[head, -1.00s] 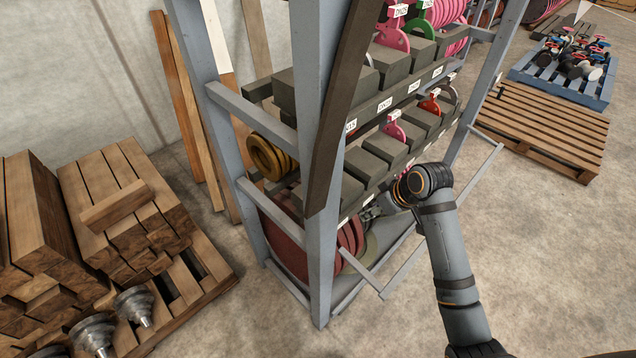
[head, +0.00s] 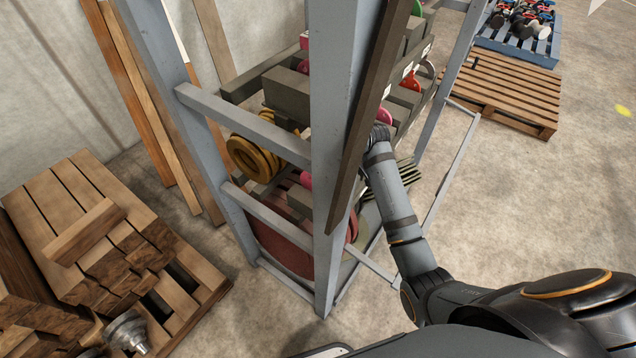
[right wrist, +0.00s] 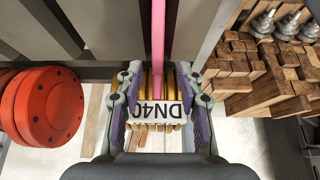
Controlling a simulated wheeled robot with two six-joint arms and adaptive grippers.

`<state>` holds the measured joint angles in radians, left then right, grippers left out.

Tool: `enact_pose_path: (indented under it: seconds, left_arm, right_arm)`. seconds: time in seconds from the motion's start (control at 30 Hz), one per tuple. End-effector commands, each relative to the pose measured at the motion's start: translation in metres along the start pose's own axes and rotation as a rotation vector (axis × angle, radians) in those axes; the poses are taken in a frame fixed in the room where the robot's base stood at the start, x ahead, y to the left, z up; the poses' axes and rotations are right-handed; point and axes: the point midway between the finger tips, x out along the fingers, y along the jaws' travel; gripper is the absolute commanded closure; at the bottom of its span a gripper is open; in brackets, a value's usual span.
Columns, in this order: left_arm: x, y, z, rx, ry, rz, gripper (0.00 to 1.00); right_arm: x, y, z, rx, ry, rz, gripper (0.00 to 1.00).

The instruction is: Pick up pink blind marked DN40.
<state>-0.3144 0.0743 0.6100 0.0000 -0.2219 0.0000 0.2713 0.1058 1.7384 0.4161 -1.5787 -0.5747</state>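The pink blind (right wrist: 157,35) shows edge-on in the right wrist view as a thin upright strip. A white label (right wrist: 156,112) reading DN40, upside down, is at its near end. My right gripper (right wrist: 159,74) is open, its two fingers on either side of the blind and label, with gaps visible on both sides. In the head view my right arm reaches into the rack (head: 338,120), and its gripper is hidden there. A pink piece (head: 383,116) shows above the wrist; I cannot tell whether it is the same blind. My left gripper is not in view.
Red flanged discs (right wrist: 50,106) lie left of the right gripper. Dark grey blocks (right wrist: 105,28) flank the blind. A rack post and a dark slanted board (head: 372,110) stand close to my right arm. Stacked timber (head: 85,225) is at left; an empty pallet (head: 508,90) is behind.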

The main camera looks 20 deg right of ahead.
Motion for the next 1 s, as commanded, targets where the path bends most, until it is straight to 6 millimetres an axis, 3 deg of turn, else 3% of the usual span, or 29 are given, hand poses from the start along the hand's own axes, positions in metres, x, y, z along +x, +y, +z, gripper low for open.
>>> enact_pose_path:
  seconds: [0.1, 0.2, 0.4, 0.63, 0.9, 1.0]
  left_arm:
    - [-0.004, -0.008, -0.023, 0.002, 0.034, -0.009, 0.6]
    - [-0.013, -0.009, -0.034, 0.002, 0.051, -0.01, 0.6]
    - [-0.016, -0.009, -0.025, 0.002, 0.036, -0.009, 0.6]
    - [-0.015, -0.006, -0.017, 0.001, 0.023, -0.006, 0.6]
    - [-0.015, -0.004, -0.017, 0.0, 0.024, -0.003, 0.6]
    - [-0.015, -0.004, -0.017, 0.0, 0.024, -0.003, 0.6]
  right_arm:
    - [0.005, 0.001, -0.001, 0.002, -0.001, -0.001, 0.62]
    - [0.021, 0.001, -0.003, 0.003, -0.001, -0.004, 0.62]
    - [0.049, 0.002, -0.002, 0.001, 0.0, 0.0, 0.62]
    - [0.052, 0.002, -0.001, 0.001, 0.0, 0.001, 0.62]
    - [0.052, 0.002, -0.001, 0.001, 0.0, 0.001, 0.99]
    - [0.052, 0.002, -0.001, 0.001, 0.0, 0.001, 1.0]
